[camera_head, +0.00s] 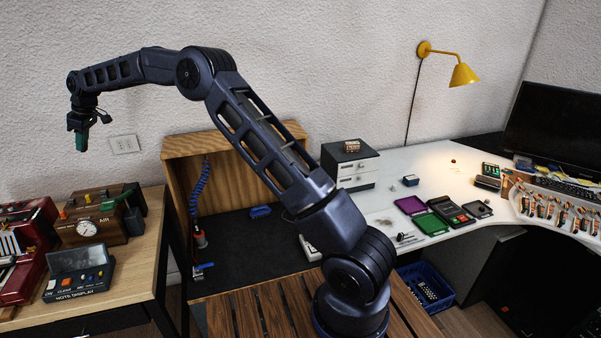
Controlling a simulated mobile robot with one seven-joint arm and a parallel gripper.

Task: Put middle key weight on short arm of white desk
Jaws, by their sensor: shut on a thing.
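My gripper (82,134) is raised at the upper left, in front of the wall and above the wooden table. It is shut on a small dark greenish object (82,144), too small here to tell whether it is the middle key weight. The white desk (432,166) is L-shaped and stands at the right, far from my gripper. Its surface carries a purple tray (410,205), a green tray (431,223) and several small items. My arm hides part of the desk's left side.
The wooden table (150,230) at the left holds a gauge box (88,228), a note display (78,273) and red machines. A wooden booth (180,165) with a dark floor stands between table and desk. A drawer box (352,165), lamp (462,73) and monitor (555,125) are at the right.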

